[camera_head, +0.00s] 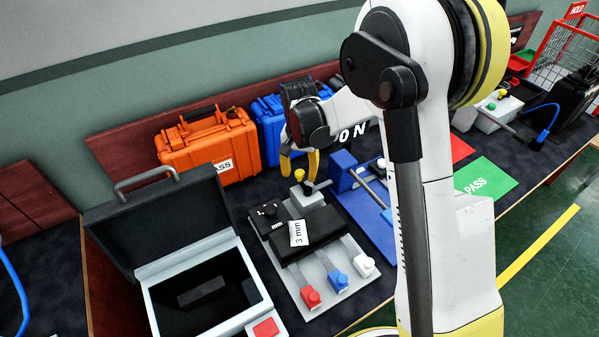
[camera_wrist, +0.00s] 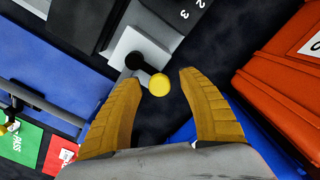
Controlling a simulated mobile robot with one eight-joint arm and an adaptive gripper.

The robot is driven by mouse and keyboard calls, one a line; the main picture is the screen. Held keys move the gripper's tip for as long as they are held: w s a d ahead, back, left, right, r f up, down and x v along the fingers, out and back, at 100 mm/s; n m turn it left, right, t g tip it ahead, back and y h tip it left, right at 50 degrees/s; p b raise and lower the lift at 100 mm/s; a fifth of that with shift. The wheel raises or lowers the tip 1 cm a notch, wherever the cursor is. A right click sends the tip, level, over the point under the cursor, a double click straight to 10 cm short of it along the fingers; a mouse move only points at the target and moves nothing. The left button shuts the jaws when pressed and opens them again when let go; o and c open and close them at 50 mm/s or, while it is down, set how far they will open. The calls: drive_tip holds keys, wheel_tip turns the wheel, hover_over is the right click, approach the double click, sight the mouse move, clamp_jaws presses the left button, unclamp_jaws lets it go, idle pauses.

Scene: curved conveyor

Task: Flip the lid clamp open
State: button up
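A yellow-knobbed black lever, which looks like the clamp (camera_head: 300,175), stands on a pale block at the back of a grey fixture plate (camera_head: 318,278). In the wrist view its round yellow knob (camera_wrist: 159,85) appears between the fingertips, with the black lever running up-left to the pale block (camera_wrist: 140,45). My gripper (camera_head: 300,172) is open over the knob, with one yellow finger on each side. The wrist view shows my gripper (camera_wrist: 160,78) with a gap on both sides of the knob and nothing held. Depth between fingertips and knob is hard to judge.
An open grey case (camera_head: 205,255) stands left. An orange case (camera_head: 208,147) and a blue case (camera_head: 268,125) are behind. A blue fixture (camera_head: 368,212) with a rod is close on the right. Red, blue and white knobs (camera_head: 338,281) line the grey plate's front.

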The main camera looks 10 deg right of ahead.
drive_tip(key=shift+r, duration=0.1)
wheel_tip(320, 180, up, 12)
idle(0.5)
drive_tip(key=s+d+r+n+t, duration=0.35)
drive_tip(key=s+r, duration=0.45)
drive_tip(key=s, duration=0.4)
drive_tip(key=s+d+f+n+t, duration=0.1)
drive_tip(key=s+d+t, duration=0.1)
drive_tip(key=s, duration=0.9)
drive_tip(key=shift+d+n+t, duration=0.15)
drive_tip(key=shift+n+t, duration=0.2)
drive_tip(key=shift+t, duration=0.4)
drive_tip(key=shift+f, duration=0.1)
